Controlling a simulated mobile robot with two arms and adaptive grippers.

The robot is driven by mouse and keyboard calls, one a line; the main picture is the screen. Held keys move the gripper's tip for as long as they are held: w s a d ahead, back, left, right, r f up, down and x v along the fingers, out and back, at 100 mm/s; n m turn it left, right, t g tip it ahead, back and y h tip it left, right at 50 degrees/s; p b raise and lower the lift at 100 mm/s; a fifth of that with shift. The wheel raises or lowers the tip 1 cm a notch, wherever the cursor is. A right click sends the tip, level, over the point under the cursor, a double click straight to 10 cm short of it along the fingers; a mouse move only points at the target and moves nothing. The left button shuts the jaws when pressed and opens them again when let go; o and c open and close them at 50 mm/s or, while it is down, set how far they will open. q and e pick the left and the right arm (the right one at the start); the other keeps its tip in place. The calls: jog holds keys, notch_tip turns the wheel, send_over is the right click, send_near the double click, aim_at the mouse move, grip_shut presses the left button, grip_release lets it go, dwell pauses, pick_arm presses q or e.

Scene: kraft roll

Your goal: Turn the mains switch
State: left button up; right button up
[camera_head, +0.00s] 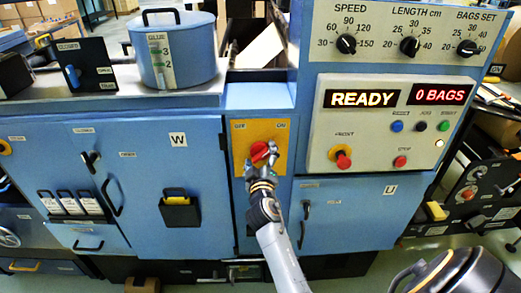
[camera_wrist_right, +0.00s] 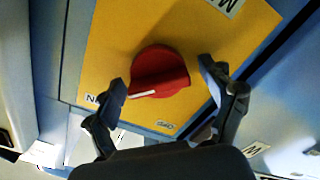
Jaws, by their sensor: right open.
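The mains switch is a red rotary knob (camera_head: 261,152) on a yellow plate (camera_head: 280,131) marked OFF and ON, on the front of the blue machine. In the right wrist view the red knob (camera_wrist_right: 158,72) has a raised grip bar with a white line on it, pointing toward the label at the left of the plate. My right gripper (camera_head: 262,171) is in front of the knob's lower part. In the wrist view its two fingers (camera_wrist_right: 172,88) are spread, one on each side of the knob, with gaps showing. My left gripper is not in view.
A control panel (camera_head: 390,124) right of the switch shows READY and 0 BAGS, with dials above and a red-and-yellow front knob (camera_head: 341,157). A blue glue pot (camera_head: 173,50) stands at upper left. Door handles (camera_head: 306,222) stick out nearby.

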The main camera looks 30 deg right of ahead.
jog(key=shift+s+a+r, duration=0.15)
jog(key=shift+s, duration=0.05)
jog(key=c, duration=1.1)
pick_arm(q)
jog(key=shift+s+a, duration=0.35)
pick_arm(e)
jog(key=shift+c, duration=0.2)
